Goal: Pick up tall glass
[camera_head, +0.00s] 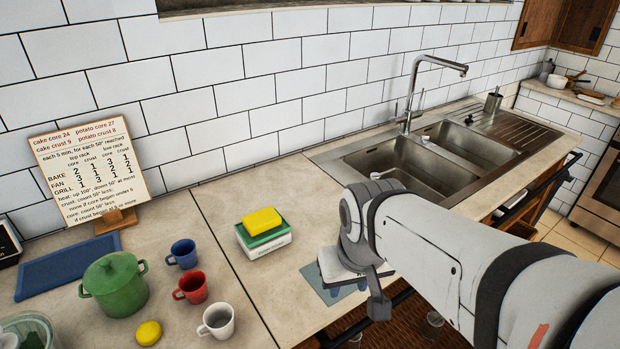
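My arm comes in from the right, and my gripper (348,288) hangs over the counter's front edge, just above a grey-blue mat. Its fingers are mostly hidden by the wrist, so I cannot tell whether it is open or holds anything. A clear glass-like object (433,323) shows below the counter, partly cut off by my arm. Another clear shape (353,341) is cut by the bottom edge. I cannot tell whether either is the tall glass.
Blue (182,254), red (191,288) and white (217,321) mugs stand left, beside a green pot (115,285) and lemon (149,333). A sponge box (263,233) stands mid-counter. The sink (392,163) is behind my arm. Counter between box and mat is clear.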

